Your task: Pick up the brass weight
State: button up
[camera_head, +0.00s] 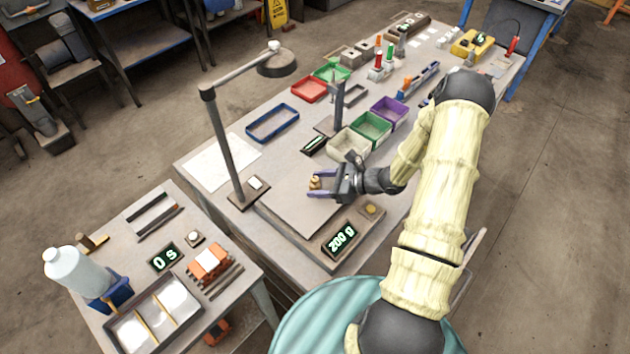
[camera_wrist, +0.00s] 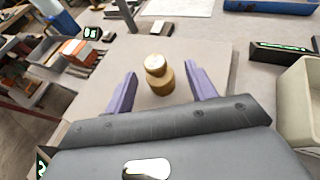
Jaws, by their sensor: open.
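The brass weight (camera_wrist: 160,80) is a small golden cylinder with a round knob on top. It stands upright on the grey scale plate (camera_head: 295,200). It also shows in the head view (camera_head: 315,183), small and partly between the fingers. My gripper (camera_head: 322,184) comes in from the right, low over the plate. Its two purple fingers are apart, one on each side of the weight, in the wrist view (camera_wrist: 160,85) too. A gap shows between the weight and each finger. The scale display (camera_head: 340,239) reads 200 g.
A lamp post (camera_head: 226,150) stands at the plate's left corner. A beige bin (camera_head: 349,145) and green bin (camera_head: 371,129) stand behind my gripper. A side table (camera_head: 135,225) at the left holds a bottle (camera_head: 75,269), a tray and a brick.

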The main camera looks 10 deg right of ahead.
aim_at(315, 178)
jog(key=shift+x, duration=0.8)
grip_shut()
jog(key=shift+r, duration=0.1)
notch_tip(315, 178, up, 10)
jog(key=shift+f+b, duration=0.1)
jog(key=shift+b, duration=0.85)
